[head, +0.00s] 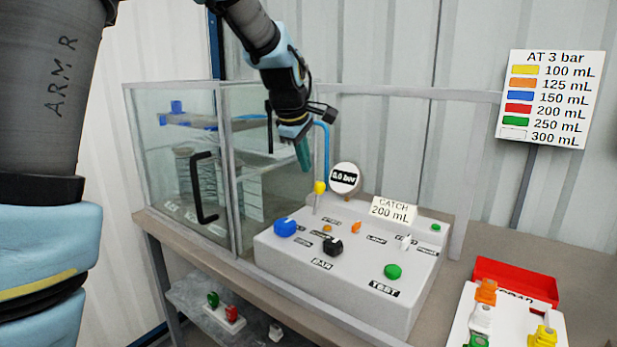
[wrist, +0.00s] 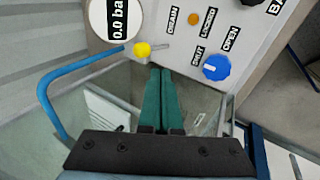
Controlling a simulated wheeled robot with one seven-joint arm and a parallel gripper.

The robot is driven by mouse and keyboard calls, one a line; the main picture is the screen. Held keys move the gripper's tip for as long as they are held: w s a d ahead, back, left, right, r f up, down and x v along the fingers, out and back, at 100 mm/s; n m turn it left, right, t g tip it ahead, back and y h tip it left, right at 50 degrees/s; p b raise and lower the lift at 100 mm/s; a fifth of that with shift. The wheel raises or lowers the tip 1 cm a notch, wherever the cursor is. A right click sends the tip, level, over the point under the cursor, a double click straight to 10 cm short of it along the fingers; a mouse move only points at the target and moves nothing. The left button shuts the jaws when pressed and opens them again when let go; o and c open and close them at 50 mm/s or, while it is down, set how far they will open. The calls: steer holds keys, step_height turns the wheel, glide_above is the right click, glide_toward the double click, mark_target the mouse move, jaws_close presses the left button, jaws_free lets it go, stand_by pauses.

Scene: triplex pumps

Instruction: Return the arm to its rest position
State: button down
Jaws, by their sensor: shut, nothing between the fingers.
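My gripper (head: 303,155) hangs from my arm in the head view, in front of the upper right part of the glass cabinet and above the back left of the control panel (head: 340,300). In the wrist view its two green fingers (wrist: 161,75) are together with nothing between them. They point toward the yellow knob (wrist: 142,49) and the panel edge, apart from both as far as I can tell. The large arm link at the left of the head view is mine.
The glass cabinet (head: 232,160) with a black handle stands left of the panel. A gauge (head: 345,178) reads 0.0 bar, and a blue pipe (head: 326,150) rises beside my gripper. A red bin (head: 515,280) and a white tray (head: 515,325) with valves are at right.

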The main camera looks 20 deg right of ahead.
steer(key=v, duration=0.4)
steer(key=a+f+m+y, duration=0.1)
steer(key=a+f, duration=0.2)
steer(key=a, duration=0.3)
steer(key=a+f+m+y, duration=0.1)
steer(key=a+f, duration=0.2)
steer(key=a, duration=0.4)
steer(key=a+f+m, duration=0.2)
steer(key=a+f, duration=0.2)
steer(key=a, duration=0.2)
steer(key=s+a+f+m, duration=0.1)
steer(key=s+a+f, duration=0.1)
steer(key=a, duration=0.3)
steer(key=s+a+f+m+g+y, duration=0.1)
steer(key=s+a+f+m, duration=0.1)
steer(key=s+a, duration=0.3)
steer(key=s+a+f+m+g, duration=0.1)
steer(key=s+a+f, duration=0.3)
steer(key=a, duration=0.2)
steer(key=shift+y+b, duration=0.35)
steer(key=shift+y, duration=0.05)
steer(key=shift+a+f, duration=0.1)
